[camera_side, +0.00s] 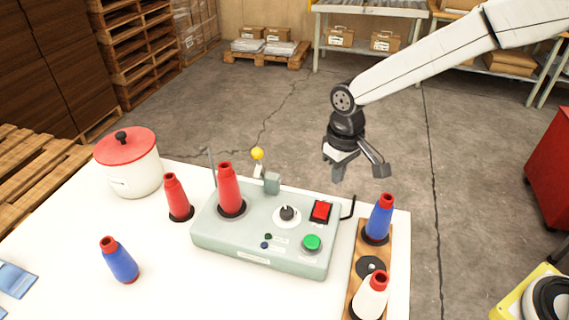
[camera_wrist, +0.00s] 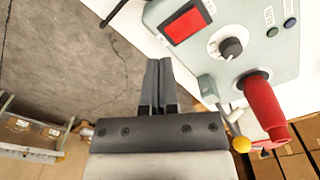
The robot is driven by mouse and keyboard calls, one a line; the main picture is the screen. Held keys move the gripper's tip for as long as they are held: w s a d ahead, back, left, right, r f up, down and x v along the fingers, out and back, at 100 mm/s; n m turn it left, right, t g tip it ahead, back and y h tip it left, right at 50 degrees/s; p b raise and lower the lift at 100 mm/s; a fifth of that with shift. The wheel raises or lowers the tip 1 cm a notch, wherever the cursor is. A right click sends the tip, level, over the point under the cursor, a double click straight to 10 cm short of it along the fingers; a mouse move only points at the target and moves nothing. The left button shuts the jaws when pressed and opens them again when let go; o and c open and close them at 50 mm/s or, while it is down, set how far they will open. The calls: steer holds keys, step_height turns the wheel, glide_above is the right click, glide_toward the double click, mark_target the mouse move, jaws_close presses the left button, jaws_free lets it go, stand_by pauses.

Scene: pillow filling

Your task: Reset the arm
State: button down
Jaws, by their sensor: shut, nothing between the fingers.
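My gripper (camera_side: 338,179) hangs in the air past the back edge of the white table, behind the grey-green control box. It points downward in the side view. In the wrist view its two fingers (camera_wrist: 158,63) lie together, shut and empty. No object touches it. The floor shows behind the fingertips in the wrist view.
The control box (camera_side: 222,241) carries a red bottle (camera_side: 229,190), a knob, red and green buttons and a yellow-tipped lever (camera_side: 257,154). A lidded white pot (camera_side: 130,170), other bottles and a wooden holder (camera_side: 357,262) stand around it. Room above the floor is free.

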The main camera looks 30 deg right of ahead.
steer(key=s+d+m+t, duration=0.2)
steer(key=s+d, duration=1.1)
steer(key=shift+s+d+f, duration=0.25)
steer(key=shift+s+f, duration=0.15)
